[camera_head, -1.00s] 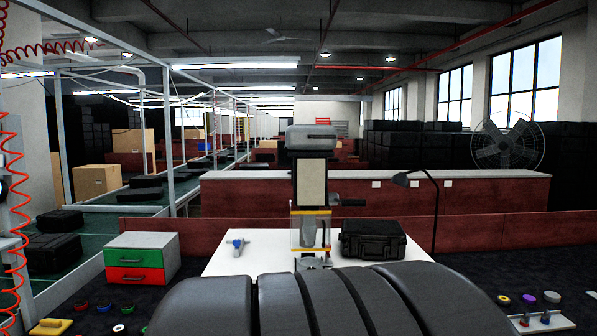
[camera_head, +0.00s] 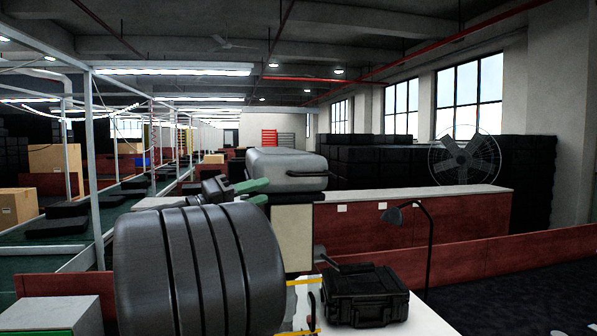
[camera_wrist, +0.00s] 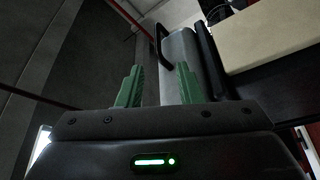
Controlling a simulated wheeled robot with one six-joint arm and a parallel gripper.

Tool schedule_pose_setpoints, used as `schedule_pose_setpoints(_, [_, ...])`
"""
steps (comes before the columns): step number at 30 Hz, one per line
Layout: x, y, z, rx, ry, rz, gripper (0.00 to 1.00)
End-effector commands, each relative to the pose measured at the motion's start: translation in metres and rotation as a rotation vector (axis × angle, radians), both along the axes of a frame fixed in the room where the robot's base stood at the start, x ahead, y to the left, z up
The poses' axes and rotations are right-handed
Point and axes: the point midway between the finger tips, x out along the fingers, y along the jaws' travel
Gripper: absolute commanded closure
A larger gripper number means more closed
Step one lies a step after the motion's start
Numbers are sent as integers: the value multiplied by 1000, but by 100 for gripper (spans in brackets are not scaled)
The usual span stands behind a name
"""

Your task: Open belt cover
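The belt cover (camera_head: 285,168) is a grey rounded housing on top of a cream-fronted machine (camera_head: 293,235); it looks shut. A dark bar handle (camera_head: 308,173) runs along its front. In the wrist view the grey cover (camera_wrist: 177,58) and the dark handle (camera_wrist: 160,45) lie beyond the fingertips. My gripper (camera_head: 264,190) has green fingers and appears just left of the cover in the head view. In the wrist view my gripper (camera_wrist: 158,72) is open, with nothing between its fingers. My arm hides the machine's left side.
A black case (camera_head: 365,295) stands on the white table (camera_head: 425,318) to the right of the machine. A lamp (camera_head: 429,240) on a thin stand rises behind it. A white-topped box (camera_head: 50,314) is at the lower left. The dark floor at the right is clear.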

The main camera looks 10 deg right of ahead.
Motion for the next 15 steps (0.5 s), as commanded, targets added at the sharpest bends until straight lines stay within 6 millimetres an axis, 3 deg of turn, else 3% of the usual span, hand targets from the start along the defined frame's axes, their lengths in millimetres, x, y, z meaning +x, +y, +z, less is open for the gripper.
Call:
schedule_pose_setpoints(5, [4, -10, 7, -5, -8, -1, 68])
schedule_pose_setpoints(15, [26, -66, 20, -5, -3, -4, 68])
